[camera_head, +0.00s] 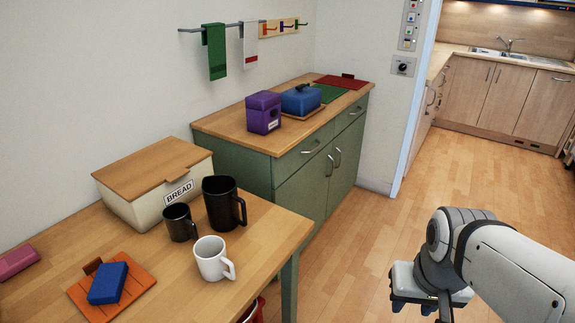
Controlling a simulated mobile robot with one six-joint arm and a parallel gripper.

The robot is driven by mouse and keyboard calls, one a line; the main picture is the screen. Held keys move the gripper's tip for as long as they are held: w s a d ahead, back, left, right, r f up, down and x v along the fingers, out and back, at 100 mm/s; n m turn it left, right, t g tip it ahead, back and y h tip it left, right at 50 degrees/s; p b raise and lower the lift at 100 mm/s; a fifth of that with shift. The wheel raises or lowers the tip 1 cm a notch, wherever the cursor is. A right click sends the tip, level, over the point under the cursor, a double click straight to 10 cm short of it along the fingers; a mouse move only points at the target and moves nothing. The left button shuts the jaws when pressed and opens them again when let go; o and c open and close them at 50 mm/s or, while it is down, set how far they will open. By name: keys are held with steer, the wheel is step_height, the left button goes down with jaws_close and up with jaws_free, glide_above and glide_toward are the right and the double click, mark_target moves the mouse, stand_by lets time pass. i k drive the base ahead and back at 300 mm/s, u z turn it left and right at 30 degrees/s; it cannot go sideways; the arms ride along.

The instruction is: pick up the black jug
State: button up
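The black jug (221,204) stands upright on the wooden table, near its right end, with its handle to the right. A smaller black mug (179,222) stands just left of it and in front. A white mug (211,260) stands nearer to me, below the jug in the picture. My gripper (417,306) hangs over the floor at the lower right, well to the right of the table and far from the jug. It points downward, and its fingers are too small and partly hidden to show their opening.
A bread box (150,200) stands close behind the mugs on the table (282,232). A blue block (108,283) lies on an orange board (140,281). A green cabinet (290,190) carries a purple box (263,112) and a blue butter dish (301,98). The floor (365,235) between gripper and table is clear.

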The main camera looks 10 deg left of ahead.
mark_target(222, 200)
steer(key=z, duration=0.85)
steer(key=i, duration=2.4)
steer(key=u, duration=2.45)
steer(key=k, duration=0.05)
steer(key=u, duration=2.3)
steer(key=i, duration=0.75)
steer(key=z, duration=0.05)
